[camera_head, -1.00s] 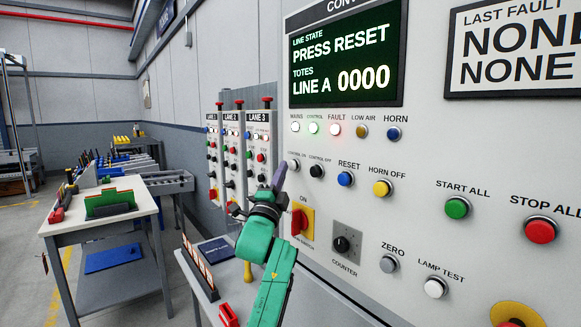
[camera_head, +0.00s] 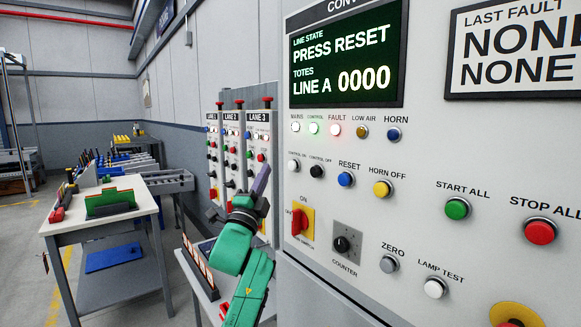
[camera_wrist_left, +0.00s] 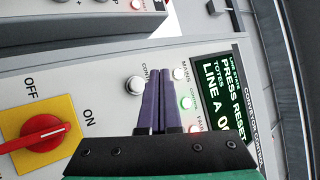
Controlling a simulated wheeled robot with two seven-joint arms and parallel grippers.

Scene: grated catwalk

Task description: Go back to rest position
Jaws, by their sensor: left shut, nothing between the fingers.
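My left gripper (camera_head: 260,181) is in front of the panel's left edge in the head view, with its green arm coming up from below. Its purple fingers are together and empty in the left wrist view (camera_wrist_left: 160,92). Beyond them are the white CONTROL ON button (camera_wrist_left: 135,85) and the lit lamps. The control panel (camera_head: 430,160) has a green screen (camera_head: 347,55) reading PRESS RESET, LINE A 0000. The blue RESET button (camera_head: 345,179) is right of the gripper and apart from it. My right gripper is not in view.
The red and yellow main switch (camera_head: 302,221) is close to the right of my left arm. Lane boxes (camera_head: 232,150) stand behind the gripper. A small table (camera_head: 200,285) is below it. A workbench (camera_head: 95,215) stands at the left, with open floor (camera_head: 25,260) beside it.

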